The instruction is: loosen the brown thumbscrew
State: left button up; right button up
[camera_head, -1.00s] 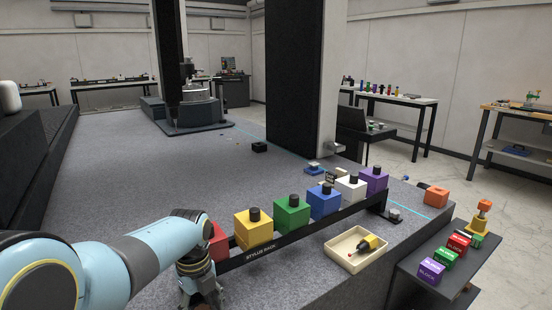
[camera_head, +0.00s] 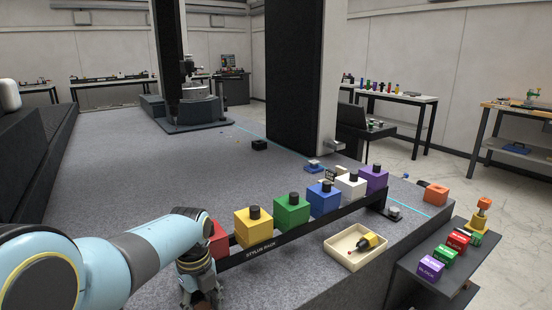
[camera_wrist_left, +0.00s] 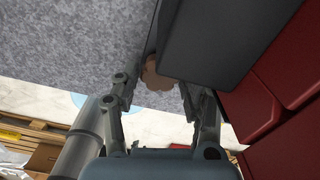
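The brown thumbscrew (camera_wrist_left: 157,74) shows in the left wrist view as a rounded knob, partly hidden by a dark grey block. My left gripper (camera_wrist_left: 162,92) has its two fingers apart, one on each side of the knob, and a gap shows beside the left finger. Whether the right finger touches the knob I cannot tell. In the head view my left gripper (camera_head: 203,298) is low at the near left end of the stylus rack (camera_head: 300,228), below the red block (camera_head: 219,241). My right gripper is not in view.
The rack holds yellow (camera_head: 252,229), green (camera_head: 291,214), blue (camera_head: 323,202), white (camera_head: 350,188) and purple (camera_head: 374,180) blocks. A cream tray (camera_head: 350,266) with a yellow-and-black tool lies right of it. The granite bed behind the rack is mostly clear.

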aim_at(203, 308)
pick_arm(q)
jog(key=shift+o, duration=0.8)
notch_tip(203, 308, up, 6)
jog(key=p, duration=0.6)
jog(key=shift+r, duration=0.15)
